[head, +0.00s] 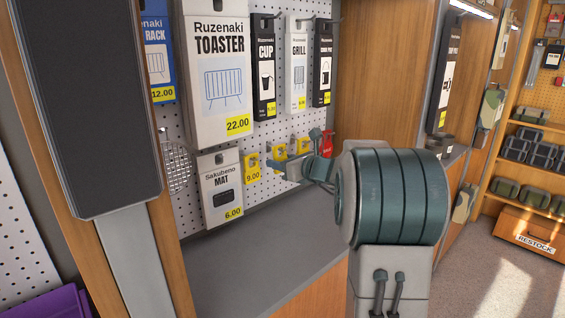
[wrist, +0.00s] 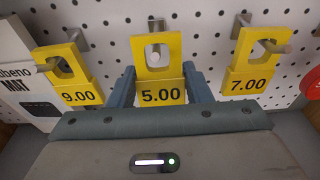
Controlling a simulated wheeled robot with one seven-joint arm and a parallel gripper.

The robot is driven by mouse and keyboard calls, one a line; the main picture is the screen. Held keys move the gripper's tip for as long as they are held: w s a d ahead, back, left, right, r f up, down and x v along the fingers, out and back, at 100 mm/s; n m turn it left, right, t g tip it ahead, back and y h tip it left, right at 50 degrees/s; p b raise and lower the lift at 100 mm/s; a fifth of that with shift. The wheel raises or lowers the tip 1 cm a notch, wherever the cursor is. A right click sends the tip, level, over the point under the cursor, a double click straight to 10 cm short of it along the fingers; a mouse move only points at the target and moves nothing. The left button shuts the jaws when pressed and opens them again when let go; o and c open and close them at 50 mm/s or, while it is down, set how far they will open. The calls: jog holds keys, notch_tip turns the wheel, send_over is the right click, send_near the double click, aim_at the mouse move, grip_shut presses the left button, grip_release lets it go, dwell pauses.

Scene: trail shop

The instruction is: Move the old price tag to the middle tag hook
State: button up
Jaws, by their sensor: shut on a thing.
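Three yellow price tags hang in a row in the wrist view: a 9.00 tag (wrist: 79,88) on the left, a 5.00 tag (wrist: 172,79) in the middle and a 7.00 tag (wrist: 248,75) on the right. My gripper (wrist: 160,92) is shut on the 5.00 tag, with one finger at each side. The middle tag hook (wrist: 155,22) shows above this tag, and a peg end appears in its hole; I cannot tell whether the hook bears it. In the head view my gripper (head: 298,168) is in front of the tags and partly hides them.
A white pegboard (head: 275,135) backs the hooks. A boxed mat (head: 221,188) hangs left of the tags, and a red tag (head: 326,142) hangs to their right. Larger boxed goods, such as the toaster (head: 218,75), hang above. The grey shelf (head: 235,255) below is clear.

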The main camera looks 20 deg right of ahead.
dwell(0.3)
jog(key=o, duration=1)
jog(key=v, duration=1.4)
jog(key=s+a+f+n+g+p, duration=0.1)
jog(key=s+a+f+n+g, duration=0.2)
jog(key=s+a+n+g, duration=0.4)
jog(key=s+a+f+n+g+p, duration=0.2)
jog(key=s+a+f+n, duration=0.25)
jog(key=a+n, duration=0.45)
jog(key=s+f+n+g+h, duration=0.1)
jog(key=s+n+h, duration=0.1)
jog(key=s+n, duration=0.2)
jog(key=s+f+n+g+h+p, duration=0.1)
jog(key=s+n+h, duration=0.1)
jog(key=s+n, duration=0.3)
jog(key=s+a+f+n+g+h+p, duration=0.1)
jog(key=s+n+h, duration=0.1)
jog(key=s+n, duration=0.2)
jog(key=shift+s+a+f+n, duration=0.1)
jog(key=shift+f+n, duration=0.05)
jog(key=shift+n, duration=0.45)
jog(key=shift+s+f+n, duration=0.1)
jog(key=shift+n, duration=0.5)
